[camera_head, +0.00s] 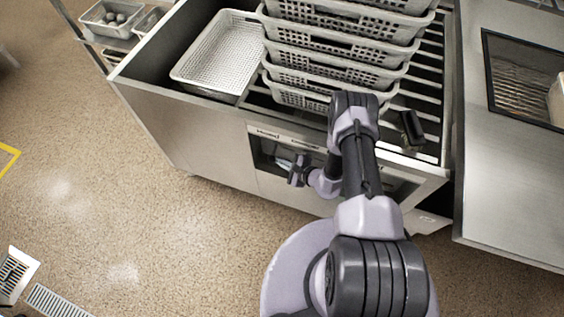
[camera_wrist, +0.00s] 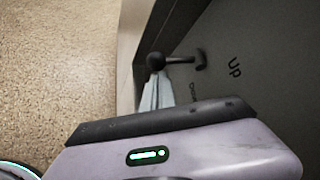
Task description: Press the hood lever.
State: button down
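The hood lever shows in the wrist view as a dark rod with a round black knob (camera_wrist: 155,61); its base is on a grey panel marked "UP", with another partly hidden word below. My gripper (camera_wrist: 155,82) has its pale fingers together, with no gap or held object visible. Its tips are right at the knob; I cannot tell whether they touch it. In the head view my gripper (camera_head: 284,163) is at the recess in the cabinet front, under a "Hood" label (camera_head: 267,134). I cannot make out the lever there.
The steel cabinet (camera_head: 190,130) carries stacked grey perforated baskets (camera_head: 335,75) and a metal mesh tray (camera_head: 215,50). A steel counter (camera_head: 500,190) stands at right. A rack with small trays (camera_head: 112,18) is at upper left. The floor at left is mostly clear.

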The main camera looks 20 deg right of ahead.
aim_at(273, 154)
jog(key=shift+r, duration=0.2)
jog(key=shift+r+p, duration=0.75)
jog(key=shift+r, duration=0.95)
